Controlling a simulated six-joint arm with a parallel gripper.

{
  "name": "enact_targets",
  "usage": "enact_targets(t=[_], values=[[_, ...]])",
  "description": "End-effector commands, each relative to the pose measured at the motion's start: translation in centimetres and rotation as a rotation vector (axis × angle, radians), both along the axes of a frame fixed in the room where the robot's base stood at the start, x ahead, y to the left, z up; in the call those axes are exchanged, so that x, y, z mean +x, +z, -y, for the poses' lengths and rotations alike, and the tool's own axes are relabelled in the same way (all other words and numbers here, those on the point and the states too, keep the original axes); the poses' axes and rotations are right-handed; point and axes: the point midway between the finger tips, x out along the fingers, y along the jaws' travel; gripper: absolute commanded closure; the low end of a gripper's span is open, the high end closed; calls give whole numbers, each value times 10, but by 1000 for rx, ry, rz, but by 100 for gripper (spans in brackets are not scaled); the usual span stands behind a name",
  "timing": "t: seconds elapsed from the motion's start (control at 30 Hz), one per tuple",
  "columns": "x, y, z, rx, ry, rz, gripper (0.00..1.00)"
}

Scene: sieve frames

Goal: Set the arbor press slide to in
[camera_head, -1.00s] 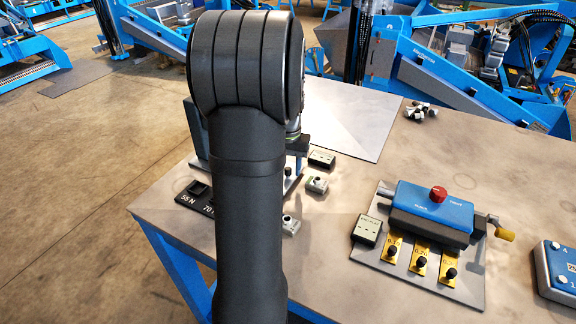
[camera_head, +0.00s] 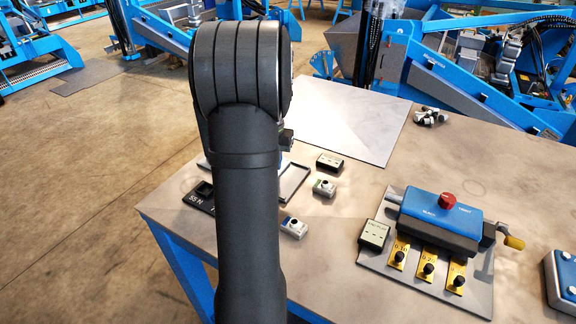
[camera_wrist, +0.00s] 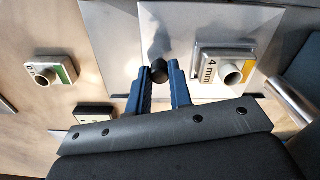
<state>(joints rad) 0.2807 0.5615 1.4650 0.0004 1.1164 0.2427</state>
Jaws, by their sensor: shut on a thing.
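My gripper (camera_wrist: 157,74) shows in the wrist view as two blue fingers, shut on a small round black knob (camera_wrist: 158,69) between their tips. The knob stands over a shiny grey metal surface (camera_wrist: 117,35). I cannot tell from this view how far in or out the arbor press slide is. In the head view my own arm hides the gripper and most of what is in front of it.
In the wrist view a block marked 4 mm (camera_wrist: 222,68) sits close right of the fingers, and a green-labelled block (camera_wrist: 50,67) lies left. In the head view small blocks (camera_head: 324,187) (camera_head: 294,227) and a blue unit (camera_head: 440,220) stand right of my arm. A grey sheet (camera_head: 340,118) lies clear behind.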

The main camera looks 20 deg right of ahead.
Motion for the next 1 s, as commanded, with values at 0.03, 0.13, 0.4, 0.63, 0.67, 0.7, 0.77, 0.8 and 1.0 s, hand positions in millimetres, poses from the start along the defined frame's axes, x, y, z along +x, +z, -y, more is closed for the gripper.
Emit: enact_targets(t=[0.03, 0.13, 0.4, 0.63, 0.67, 0.7, 0.77, 0.8, 1.0], values=[[4, 0, -4, -1, 2, 3, 100], [7, 1, -6, -2, -1, 3, 100], [6, 1, -5, -2, -1, 3, 73], [6, 1, -5, -2, -1, 3, 59], [6, 0, -5, -1, -1, 2, 59], [6, 0, -5, -1, -1, 2, 59], [6, 1, -5, -1, -1, 2, 59], [6, 3, -5, -2, -1, 3, 59], [6, 29, -5, -2, -1, 6, 59]])
